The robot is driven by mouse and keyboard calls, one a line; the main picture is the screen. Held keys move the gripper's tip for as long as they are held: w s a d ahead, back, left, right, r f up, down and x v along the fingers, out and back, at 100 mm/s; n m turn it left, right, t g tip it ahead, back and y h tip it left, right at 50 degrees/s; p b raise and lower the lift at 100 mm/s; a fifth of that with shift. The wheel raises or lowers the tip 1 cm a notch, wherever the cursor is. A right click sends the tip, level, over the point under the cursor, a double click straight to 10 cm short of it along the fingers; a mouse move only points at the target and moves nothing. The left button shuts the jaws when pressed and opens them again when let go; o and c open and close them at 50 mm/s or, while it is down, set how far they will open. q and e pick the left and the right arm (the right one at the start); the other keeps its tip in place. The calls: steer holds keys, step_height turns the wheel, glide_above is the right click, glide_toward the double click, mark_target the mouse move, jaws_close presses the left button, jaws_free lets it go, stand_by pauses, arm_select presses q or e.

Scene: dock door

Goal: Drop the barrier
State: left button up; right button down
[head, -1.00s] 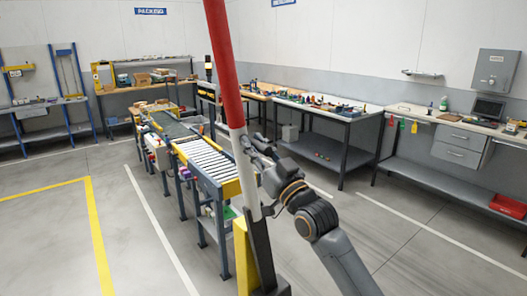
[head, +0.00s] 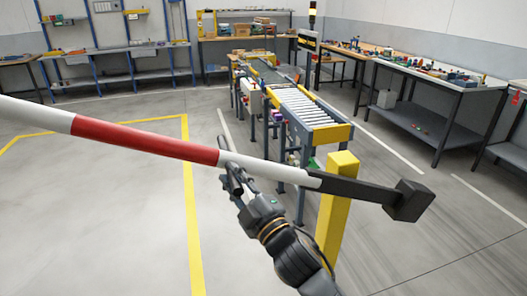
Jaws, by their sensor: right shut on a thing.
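The barrier arm (head: 145,140) is a red and white striped pole in the head view. It runs from the left edge, sloping slightly down to the right, close to level. Its dark end with a block-like counterweight (head: 406,201) is at the right. A yellow post (head: 337,205) stands under the dark end. My right gripper (head: 231,172) is shut on the barrier arm at its white part, left of the post. The fingers are partly hidden by the pole and my wrist. My left gripper is not in view.
A roller conveyor (head: 308,111) stands behind the post. Workbenches (head: 425,85) line the right and back walls. Yellow floor lines (head: 190,210) mark an area at the left, where the floor is clear.

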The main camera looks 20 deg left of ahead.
arm_select(q)
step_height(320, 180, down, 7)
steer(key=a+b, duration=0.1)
steer(key=b, duration=0.4)
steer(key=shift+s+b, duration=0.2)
steer(key=shift+b, duration=0.1)
arm_select(e)
steer(key=s+a+f+n+g, duration=0.1)
steer(key=f+n, duration=0.1)
steer(key=f, duration=0.7)
steer(key=s+a+f+n+g+h, duration=0.1)
steer(key=a+f+n, duration=0.1)
steer(key=f, duration=0.7)
steer(key=shift+f+n, duration=0.2)
steer(key=shift+n, duration=0.4)
steer(key=shift+f, duration=0.1)
steer(key=c, duration=1.2)
jaws_free()
steer(key=shift+d+f, duration=0.1)
steer(key=shift+f, duration=0.05)
steer(key=shift+o, duration=0.2)
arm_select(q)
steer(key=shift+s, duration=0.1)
arm_select(e)
steer(key=shift+r, duration=0.2)
steer(key=v, duration=1.2)
